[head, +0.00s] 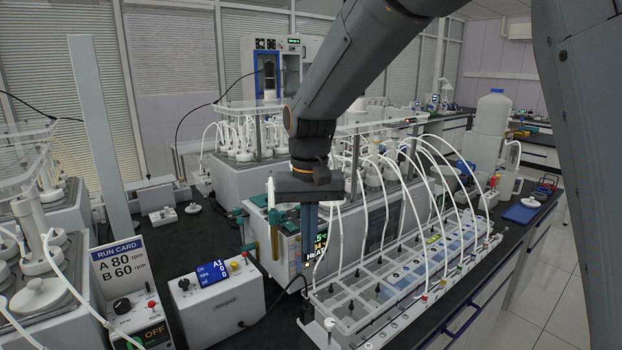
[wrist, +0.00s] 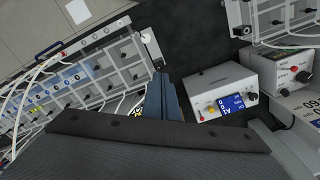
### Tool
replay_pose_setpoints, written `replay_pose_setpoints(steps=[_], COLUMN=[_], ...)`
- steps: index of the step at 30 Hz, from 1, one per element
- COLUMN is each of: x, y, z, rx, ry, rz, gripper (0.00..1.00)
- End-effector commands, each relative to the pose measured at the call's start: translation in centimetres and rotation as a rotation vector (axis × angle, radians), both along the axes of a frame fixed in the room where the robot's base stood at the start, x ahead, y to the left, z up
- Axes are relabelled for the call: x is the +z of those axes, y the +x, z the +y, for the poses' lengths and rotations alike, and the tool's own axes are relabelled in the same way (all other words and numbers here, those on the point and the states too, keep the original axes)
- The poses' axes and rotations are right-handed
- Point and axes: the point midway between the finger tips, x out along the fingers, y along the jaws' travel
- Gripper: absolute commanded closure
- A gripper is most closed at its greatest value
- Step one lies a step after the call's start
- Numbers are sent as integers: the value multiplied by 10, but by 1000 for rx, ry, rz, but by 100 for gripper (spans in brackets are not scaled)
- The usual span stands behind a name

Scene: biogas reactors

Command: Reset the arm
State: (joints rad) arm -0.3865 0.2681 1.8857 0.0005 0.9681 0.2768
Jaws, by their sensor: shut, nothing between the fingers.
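My gripper (head: 308,232) hangs pointing down at the middle of the head view, in front of the reactor unit with the "HEAT" display. Its blue fingers are together with nothing between them. In the wrist view the closed fingers (wrist: 163,98) point toward the dark bench top, between the tube rack and the white control box. The fingers hide part of the heater unit's front in the head view. My arm comes down from the upper right and bends above the gripper.
The long grey rack (head: 385,290) with arching white tubes stands right of my gripper. A white control box (head: 217,302) with a blue display stands lower left, beside a run card (head: 122,265). A blue tray (head: 521,214) lies at right. Bare black bench (head: 205,243) shows at left.

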Motion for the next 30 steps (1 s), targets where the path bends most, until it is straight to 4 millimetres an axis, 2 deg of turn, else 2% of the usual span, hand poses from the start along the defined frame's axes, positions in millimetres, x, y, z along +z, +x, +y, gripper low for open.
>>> replay_pose_setpoints(steps=[5, 10, 15, 18, 23, 30], x=[-35, -78, -139, -168, -191, -193], y=[-9, -28, -70, -97, -123, -128], z=[-40, -88, -149, -175, -196, -199], rx=[-23, -48, -84, -100, -111, -111], ry=[4, 8, 8, 6, 2, 2], rz=[-14, -33, -66, -86, -103, -108], gripper=[100, 100, 100, 100, 100, 100])
